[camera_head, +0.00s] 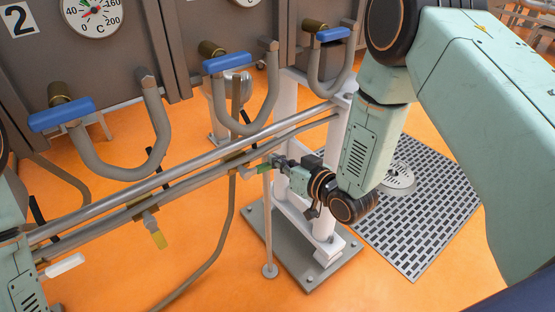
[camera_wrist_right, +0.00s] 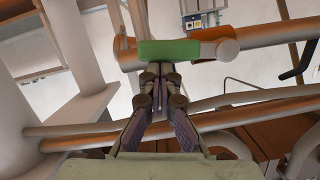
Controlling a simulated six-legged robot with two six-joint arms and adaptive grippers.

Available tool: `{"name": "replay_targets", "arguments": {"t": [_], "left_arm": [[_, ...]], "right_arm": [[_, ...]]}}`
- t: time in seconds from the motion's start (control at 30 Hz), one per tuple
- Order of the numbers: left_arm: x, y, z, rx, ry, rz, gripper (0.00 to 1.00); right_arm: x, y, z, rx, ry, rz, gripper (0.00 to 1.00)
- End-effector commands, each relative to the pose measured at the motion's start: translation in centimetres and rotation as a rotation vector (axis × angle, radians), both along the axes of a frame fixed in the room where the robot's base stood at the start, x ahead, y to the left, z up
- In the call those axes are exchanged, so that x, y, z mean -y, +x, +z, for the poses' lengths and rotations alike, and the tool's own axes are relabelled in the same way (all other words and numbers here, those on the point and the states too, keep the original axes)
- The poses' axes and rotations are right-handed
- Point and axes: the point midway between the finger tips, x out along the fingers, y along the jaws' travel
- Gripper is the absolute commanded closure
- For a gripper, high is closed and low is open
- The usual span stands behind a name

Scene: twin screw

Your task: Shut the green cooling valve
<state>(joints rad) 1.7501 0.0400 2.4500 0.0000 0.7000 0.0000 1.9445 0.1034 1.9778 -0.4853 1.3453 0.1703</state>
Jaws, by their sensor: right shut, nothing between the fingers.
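A yellow valve handle (camera_head: 158,239) hangs under the pipes, and a white handle (camera_head: 65,265) is further left. Long grey pipes (camera_head: 200,156) run to a white stand (camera_head: 328,190) on a grey plate. Blue-handled hoses (camera_head: 227,62) are behind. Orange floor is open in front.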

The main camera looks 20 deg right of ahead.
Motion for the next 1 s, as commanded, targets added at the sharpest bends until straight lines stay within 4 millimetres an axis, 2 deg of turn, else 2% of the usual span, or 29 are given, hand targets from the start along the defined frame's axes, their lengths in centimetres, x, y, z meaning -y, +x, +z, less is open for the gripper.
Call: {"name": "replay_targets", "arguments": {"t": [0.37, 1.0], "left_arm": [[0.0, 0.0, -0.2, 0.000, 0.000, 0.000, 0.57], [0.0, 0.0, -2.6, 0.000, 0.000, 0.000, 0.57]], "right_arm": [[0.2, 0.0, -1.2, -0.046, 0.122, 0.000, 1.00], [-0.8, -0.3, -5.8, -0.248, 0.677, 0.001, 1.00]]}}
